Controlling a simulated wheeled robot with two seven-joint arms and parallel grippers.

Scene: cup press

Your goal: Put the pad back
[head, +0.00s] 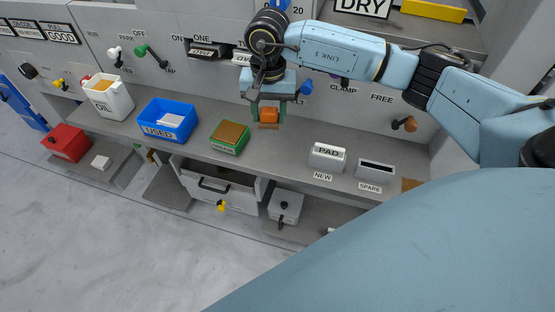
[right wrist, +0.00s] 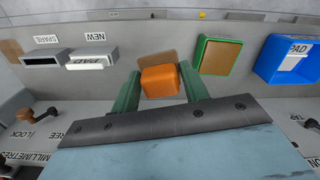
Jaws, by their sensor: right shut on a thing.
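My right gripper (head: 268,118) is shut on an orange block (head: 269,115), which sits between its green fingers above the grey shelf. The block also shows in the right wrist view (right wrist: 160,81). A white block marked PAD (head: 327,155) sits behind the NEW label, right of my gripper. The grey SPARE holder (head: 375,169) beside it has a dark slot. A white piece (head: 171,120) lies in the blue USED bin (head: 159,131); in the right wrist view it is marked PAD (right wrist: 292,58). My left gripper is not in view.
A green tray with a brown top (head: 230,138) stands left of my gripper. A white OIL container (head: 107,98) and a red box (head: 67,143) are farther left. An open drawer (head: 219,190) juts out below the shelf. Levers line the wall.

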